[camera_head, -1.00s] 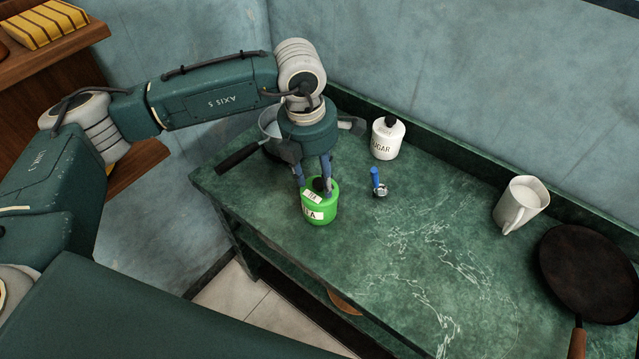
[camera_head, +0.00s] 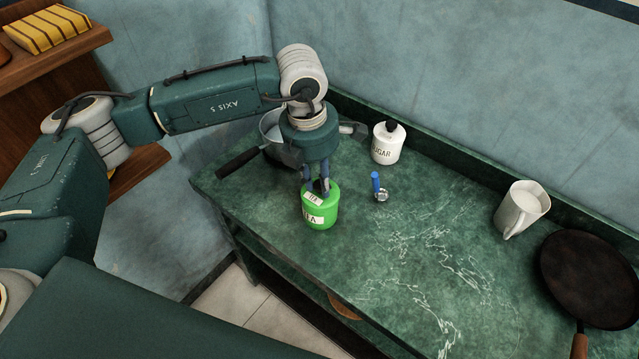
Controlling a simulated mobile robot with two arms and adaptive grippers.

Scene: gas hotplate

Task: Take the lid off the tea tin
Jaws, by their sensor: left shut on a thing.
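The green tea tin (camera_head: 321,213) stands upright on the dark green marble counter, with a white label on its front. Its lid (camera_head: 331,190) is on top, with a small white tag lying at its front. My left gripper (camera_head: 319,190) comes down from above and is shut on the lid's dark knob, which the fingers mostly hide. The lid appears seated on the tin, with no gap that I can see. My right gripper is not in view.
A white sugar jar (camera_head: 387,147) and a blue-handled tool (camera_head: 378,186) stand to the right of the tin. A pan (camera_head: 272,128) is behind my gripper. A white pitcher (camera_head: 521,208) and dark frying pan (camera_head: 590,278) are at the right. The counter's middle (camera_head: 420,240) is clear.

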